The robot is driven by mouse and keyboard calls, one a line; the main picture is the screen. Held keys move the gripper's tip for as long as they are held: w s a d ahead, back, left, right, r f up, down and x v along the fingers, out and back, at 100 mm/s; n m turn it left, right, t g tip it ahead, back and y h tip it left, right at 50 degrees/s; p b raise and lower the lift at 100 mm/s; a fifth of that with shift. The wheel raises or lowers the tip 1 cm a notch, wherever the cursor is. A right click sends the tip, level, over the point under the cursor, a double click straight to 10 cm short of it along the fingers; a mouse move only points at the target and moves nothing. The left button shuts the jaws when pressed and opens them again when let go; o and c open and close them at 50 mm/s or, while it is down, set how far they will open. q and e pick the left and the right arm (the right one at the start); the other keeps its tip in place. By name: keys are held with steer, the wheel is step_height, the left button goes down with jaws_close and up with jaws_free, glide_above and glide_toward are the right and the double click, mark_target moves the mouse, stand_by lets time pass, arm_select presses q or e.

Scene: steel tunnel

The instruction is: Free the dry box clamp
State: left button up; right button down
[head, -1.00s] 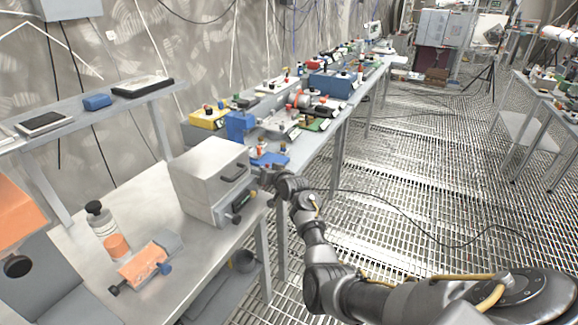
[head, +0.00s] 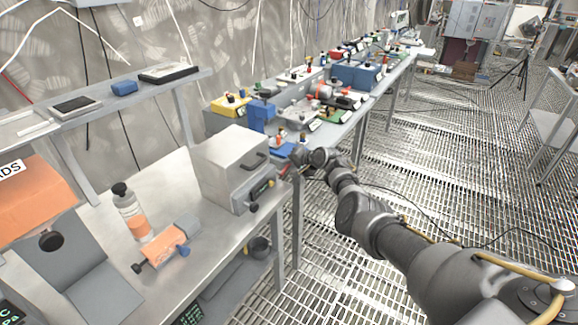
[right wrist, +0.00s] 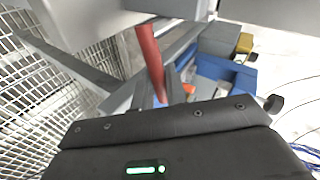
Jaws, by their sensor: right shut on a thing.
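The dry box (head: 222,165) is a grey metal box at the right end of the near bench. My left gripper is not in view.
A blue block (head: 261,115) and a yellow box (head: 229,105) stand on the farther bench. The grated floor (head: 440,170) at right is mostly open, with a cable across it.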

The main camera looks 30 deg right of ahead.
steer(key=shift+f+m+b, duration=0.25)
steer(key=shift+m+b, duration=0.05)
steer(key=shift+b, duration=0.05)
steer(key=shift+y, duration=0.3)
steer(key=c, duration=1.5)
jaws_free()
steer(key=shift+s+d+r+p, duration=0.2)
steer(key=shift+r+p, duration=0.1)
steer(key=shift+p, duration=0.15)
steer(key=p+v, duration=0.4)
steer(key=v, duration=0.6)
